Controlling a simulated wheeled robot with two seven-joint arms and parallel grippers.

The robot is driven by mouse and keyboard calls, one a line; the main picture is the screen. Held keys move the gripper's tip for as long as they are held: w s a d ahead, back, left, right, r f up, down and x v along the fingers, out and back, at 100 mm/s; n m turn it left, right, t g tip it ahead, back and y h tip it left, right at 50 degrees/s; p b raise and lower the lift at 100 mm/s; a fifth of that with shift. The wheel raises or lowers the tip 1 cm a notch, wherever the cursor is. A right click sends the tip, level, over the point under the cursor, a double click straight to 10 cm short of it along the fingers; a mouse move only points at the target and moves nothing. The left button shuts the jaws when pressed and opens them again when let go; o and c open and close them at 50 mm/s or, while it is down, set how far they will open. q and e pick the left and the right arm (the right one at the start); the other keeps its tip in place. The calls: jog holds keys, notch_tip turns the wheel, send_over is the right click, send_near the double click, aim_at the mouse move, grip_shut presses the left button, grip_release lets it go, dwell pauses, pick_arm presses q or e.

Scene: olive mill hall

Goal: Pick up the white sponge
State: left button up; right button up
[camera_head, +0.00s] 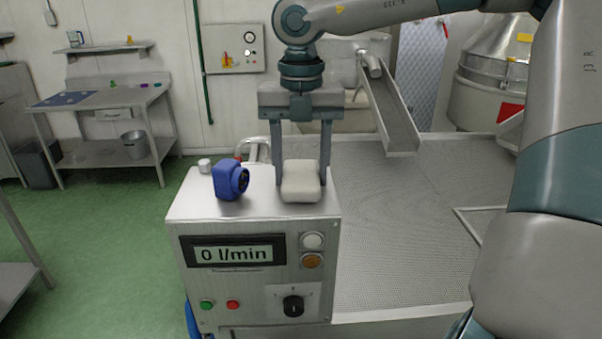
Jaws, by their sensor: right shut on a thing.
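The white sponge (301,188) is a pale, rounded block at the right part of the control box's top. My right gripper (301,172) points straight down over it, with one finger at each side of the sponge, and is shut on it. The sponge's underside is at or very near the box top; I cannot tell if there is a gap. My left gripper is not in view.
A blue device (229,181) and a small white knob (204,165) sit left of the sponge on the control box (190,205). A metal mesh surface (400,230) lies to the right, under a sloping chute (392,115).

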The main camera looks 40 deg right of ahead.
aim_at(301, 171)
jog(key=shift+r, duration=0.1)
jog(key=shift+w+r+b, duration=0.1)
jog(key=shift+r+b, duration=0.45)
jog(key=shift+r, duration=0.05)
notch_tip(301, 171, up, 2)
jog(key=shift+r+b, duration=0.15)
jog(key=shift+b, duration=0.55)
jog(key=s+a+r+b, duration=0.4)
jog(key=s+a+r, duration=0.3)
jog(key=a, duration=0.2)
jog(key=shift+s+r+b, duration=0.15)
jog(key=shift+s+b, duration=0.15)
jog(key=shift+s, duration=0.05)
